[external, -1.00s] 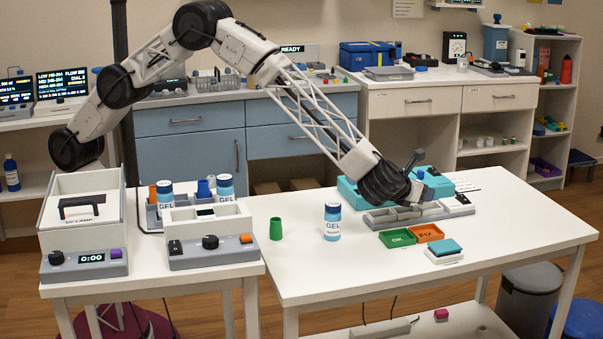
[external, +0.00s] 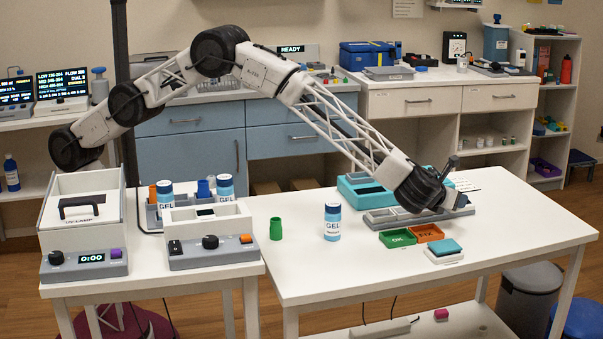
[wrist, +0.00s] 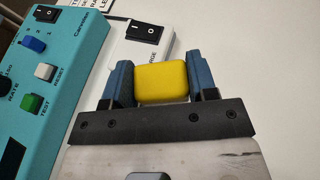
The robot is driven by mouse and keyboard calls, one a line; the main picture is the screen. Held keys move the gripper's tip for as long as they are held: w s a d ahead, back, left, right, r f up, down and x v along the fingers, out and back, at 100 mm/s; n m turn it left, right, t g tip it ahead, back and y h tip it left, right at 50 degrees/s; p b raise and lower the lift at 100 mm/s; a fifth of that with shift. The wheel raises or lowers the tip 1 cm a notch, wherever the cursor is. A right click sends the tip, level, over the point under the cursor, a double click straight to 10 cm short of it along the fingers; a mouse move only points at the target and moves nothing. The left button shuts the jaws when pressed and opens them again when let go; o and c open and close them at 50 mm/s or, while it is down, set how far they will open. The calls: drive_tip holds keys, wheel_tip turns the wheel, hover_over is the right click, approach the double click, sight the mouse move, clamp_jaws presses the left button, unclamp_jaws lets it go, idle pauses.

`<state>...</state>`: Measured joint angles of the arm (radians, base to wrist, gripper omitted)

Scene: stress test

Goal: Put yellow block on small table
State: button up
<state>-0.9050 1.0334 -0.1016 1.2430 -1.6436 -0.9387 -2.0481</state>
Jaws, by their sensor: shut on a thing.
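In the wrist view my gripper (wrist: 161,84) is shut on the yellow block (wrist: 162,78), with one blue finger on each side of it. In the external view my gripper (external: 464,204) is at the right end of the grey tray (external: 385,221), above the large table; the block cannot be made out there. The small table (external: 149,246) stands at the left, far from my gripper, and devices cover most of its top.
A turquoise control box (wrist: 62,75) and a white switch unit (wrist: 140,42) lie close to my gripper. Green OK (external: 398,239) and orange FIX trays (external: 427,233) are in front. A GEL bottle (external: 332,222) and green cup (external: 276,229) stand toward the small table.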

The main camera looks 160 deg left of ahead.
hover_over(471, 224)
drive_tip(key=shift+a+f, duration=0.1)
drive_tip(key=shift+f, duration=0.2)
idle(0.3)
drive_tip(key=shift+f, duration=0.1)
drive_tip(key=shift+f, duration=1.65)
drive_tip(key=shift+f, duration=0.15)
drive_tip(key=o, duration=0.6)
